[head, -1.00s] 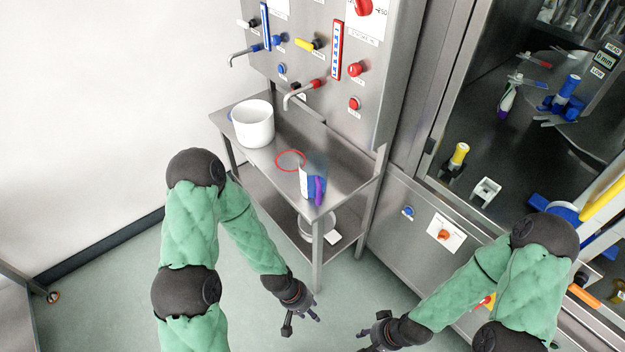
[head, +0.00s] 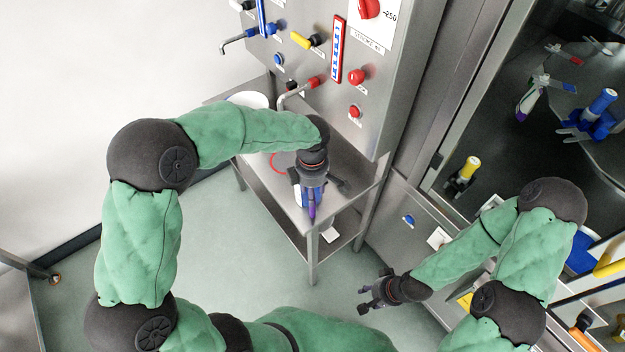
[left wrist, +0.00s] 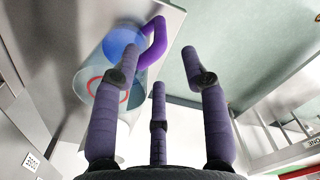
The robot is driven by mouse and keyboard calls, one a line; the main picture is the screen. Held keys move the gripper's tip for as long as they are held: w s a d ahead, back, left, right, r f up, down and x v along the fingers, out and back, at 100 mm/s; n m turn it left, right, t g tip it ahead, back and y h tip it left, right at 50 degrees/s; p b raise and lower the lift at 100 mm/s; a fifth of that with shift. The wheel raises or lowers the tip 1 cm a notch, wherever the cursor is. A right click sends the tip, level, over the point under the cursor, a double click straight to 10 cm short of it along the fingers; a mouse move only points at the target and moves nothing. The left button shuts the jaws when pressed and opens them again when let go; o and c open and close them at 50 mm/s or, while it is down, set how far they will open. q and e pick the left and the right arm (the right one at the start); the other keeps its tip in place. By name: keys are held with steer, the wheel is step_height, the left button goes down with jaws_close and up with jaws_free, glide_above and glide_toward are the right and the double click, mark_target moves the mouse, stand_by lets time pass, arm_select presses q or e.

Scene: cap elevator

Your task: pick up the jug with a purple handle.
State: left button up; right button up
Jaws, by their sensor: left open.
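The jug (head: 304,199) stands near the front corner of the metal side table, mostly hidden by my left gripper (head: 318,185). Its purple handle (head: 311,209) faces the front. In the left wrist view the jug (left wrist: 138,82) looks clear, with a blue round area inside, and its purple handle (left wrist: 155,43) curves just beyond the fingertips. My left gripper (left wrist: 160,63) is open, its fingers spread, with nothing between them. Whether a finger touches the jug I cannot tell. My right gripper (head: 368,292) is open and empty, low in front of the cabinet.
The metal table (head: 352,179) stands against a panel with taps and buttons (head: 355,111). A tap spout (head: 282,100) reaches over the table. A white pot (head: 250,99) stands at its back left, partly hidden by my arm. A red ring (head: 275,163) marks the tabletop.

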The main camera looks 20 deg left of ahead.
mark_target(313, 209)
arm_select(q)
steer(key=shift+w+f, duration=0.15)
steer(key=shift+w, duration=0.3)
steer(key=f+b, duration=0.1)
steer(key=f, duration=0.4)
steer(key=shift+s+b, duration=0.2)
steer(key=shift+b, duration=0.1)
steer(key=shift+s+f, duration=0.15)
steer(key=shift+f, duration=0.2)
step_height(313, 209, down, 4)
steer(key=shift+s+f+b, duration=0.15)
steer(key=shift+f+b, duration=0.1)
steer(key=shift+b, duration=0.7)
arm_select(e)
steer(key=f, duration=0.3)
steer(key=shift+w+f, duration=0.15)
steer(key=shift+w, duration=0.1)
arm_select(q)
steer(key=shift+r, duration=0.1)
jaws_close()
